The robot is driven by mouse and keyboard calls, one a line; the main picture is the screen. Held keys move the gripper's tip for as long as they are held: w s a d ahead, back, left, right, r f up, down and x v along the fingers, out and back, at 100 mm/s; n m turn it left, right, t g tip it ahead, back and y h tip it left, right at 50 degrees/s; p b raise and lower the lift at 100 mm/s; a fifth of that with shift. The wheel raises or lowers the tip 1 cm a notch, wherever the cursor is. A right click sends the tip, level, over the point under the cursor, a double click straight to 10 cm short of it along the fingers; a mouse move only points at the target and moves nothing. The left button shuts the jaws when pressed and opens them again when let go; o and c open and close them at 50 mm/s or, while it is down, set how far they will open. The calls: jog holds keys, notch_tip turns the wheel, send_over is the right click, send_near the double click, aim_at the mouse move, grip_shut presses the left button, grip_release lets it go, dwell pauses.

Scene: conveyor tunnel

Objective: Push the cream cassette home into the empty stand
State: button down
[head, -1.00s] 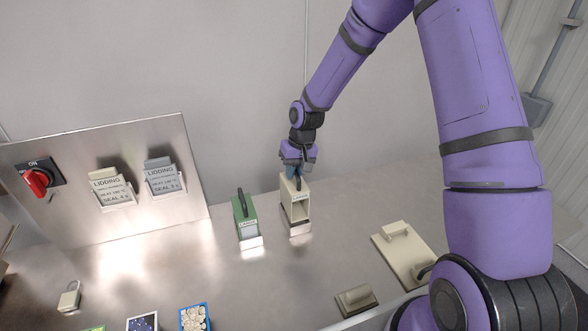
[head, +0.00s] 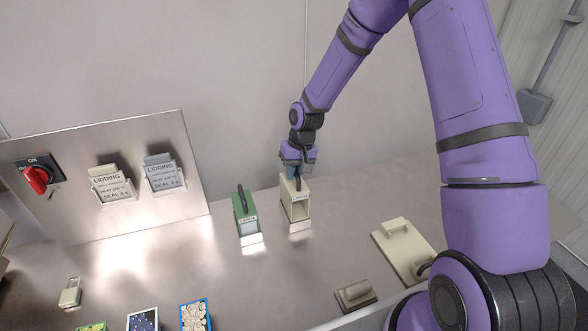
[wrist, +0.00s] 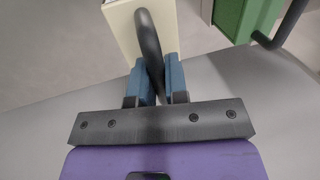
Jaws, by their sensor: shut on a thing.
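The cream cassette (head: 294,203) stands upright near the back of the steel bench in the head view, with a bright metal stand (head: 300,226) at its foot. My gripper (head: 292,173) is above its back edge. In the wrist view my gripper (wrist: 157,78) has its two blue fingers closed on the dark curved handle of the cream cassette (wrist: 124,22). A green cassette (head: 246,212) with a dark handle stands to the left, in a similar bright stand (head: 252,239). I cannot tell how deep the cream cassette sits, as its lower back is hidden.
The green cassette also shows close by in the wrist view (wrist: 240,18). A panel with a red switch (head: 36,180) and two card holders stands at left. A cream lid with a handle (head: 404,252) and a small block (head: 355,295) lie at right. A padlock (head: 69,293) lies front left.

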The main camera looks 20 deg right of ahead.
aim_at(294, 181)
jog(key=shift+f, duration=1.9)
jog(key=c, duration=1.1)
grip_release()
jog(key=shift+o, duration=0.2)
jog(key=shift+r, duration=0.1)
notch_tip(294, 181, up, 10)
jog(key=d, duration=0.2)
jog(key=shift+r, duration=0.2)
